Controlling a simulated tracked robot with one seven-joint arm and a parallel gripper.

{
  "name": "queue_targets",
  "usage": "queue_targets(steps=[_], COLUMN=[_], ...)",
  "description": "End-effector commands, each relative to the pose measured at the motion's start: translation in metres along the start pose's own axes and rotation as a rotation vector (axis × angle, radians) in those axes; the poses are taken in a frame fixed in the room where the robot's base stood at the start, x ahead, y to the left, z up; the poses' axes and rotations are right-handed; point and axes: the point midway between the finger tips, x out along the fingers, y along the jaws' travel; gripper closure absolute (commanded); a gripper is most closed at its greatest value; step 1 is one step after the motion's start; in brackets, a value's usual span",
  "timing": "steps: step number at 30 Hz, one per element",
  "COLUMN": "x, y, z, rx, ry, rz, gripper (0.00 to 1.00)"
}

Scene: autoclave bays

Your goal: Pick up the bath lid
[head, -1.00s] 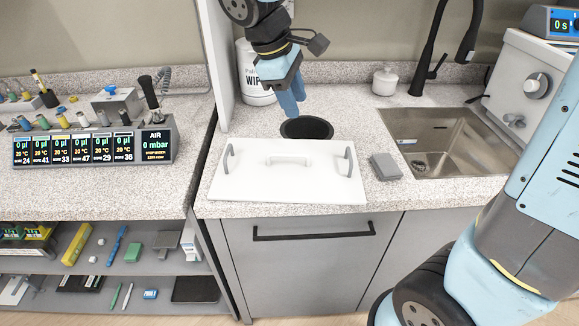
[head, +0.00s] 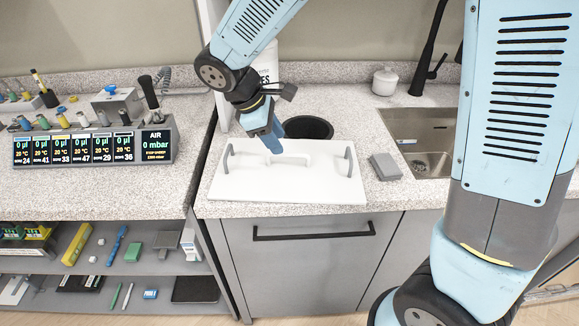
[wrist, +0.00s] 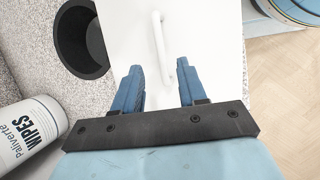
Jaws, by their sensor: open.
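The bath lid (head: 315,187) is a flat white panel lying on the speckled counter. It has a white bar handle (head: 292,160) in its middle and a grey handle near each short end. My gripper (head: 276,146) is over the lid, close to the left end of the white handle. I cannot tell how high the tips are above the lid.
A round black opening or bin (head: 308,127) is just behind the lid. A grey block (head: 385,166) lies right of it, before the sink (head: 425,135). The wipes tub (wrist: 28,130) stands near my gripper. A divider (head: 215,80) rises at the left.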

Motion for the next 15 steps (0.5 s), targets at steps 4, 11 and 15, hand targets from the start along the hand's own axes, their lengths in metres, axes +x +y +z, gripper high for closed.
queue_targets(steps=[4, 11, 15], x=[0.007, 0.036, 0.051], y=[0.0, -0.002, -0.002], z=[0.0, 0.001, 0.001], rx=[0.0, 0.001, 0.0], ry=[-0.001, -0.002, -0.002], rz=[-0.001, -0.002, -0.001], gripper=[0.59, 0.59, 0.59])
